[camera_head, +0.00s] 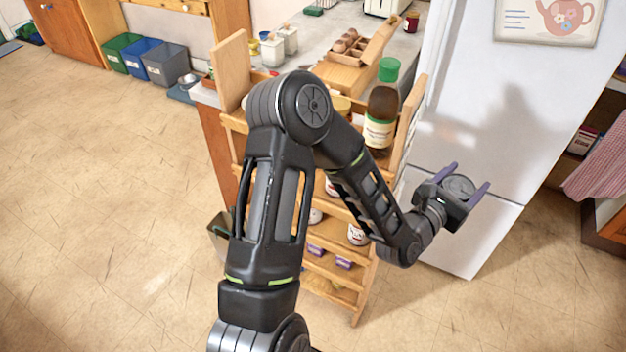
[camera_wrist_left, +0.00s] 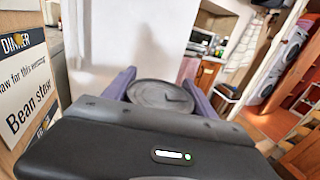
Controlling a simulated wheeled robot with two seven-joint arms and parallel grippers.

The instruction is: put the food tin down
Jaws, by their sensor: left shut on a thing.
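The food tin (camera_head: 459,187) is a grey metal can, seen end on in the head view. My left gripper (camera_head: 466,178) is shut on it, with a purple finger on each side. It holds the tin in the air in front of the white fridge, right of the wooden shelf rack. The left wrist view shows the round lid of the tin (camera_wrist_left: 161,96) between the two fingers (camera_wrist_left: 160,88). The tin's lower part is hidden behind the gripper body. My right gripper is in neither view.
The wooden shelf rack (camera_head: 357,283) holds jars and packets on several tiers, partly behind my left arm. A jar with a green lid (camera_head: 382,105) stands at its top. The white fridge (camera_head: 475,235) stands close behind. Floor is clear at left.

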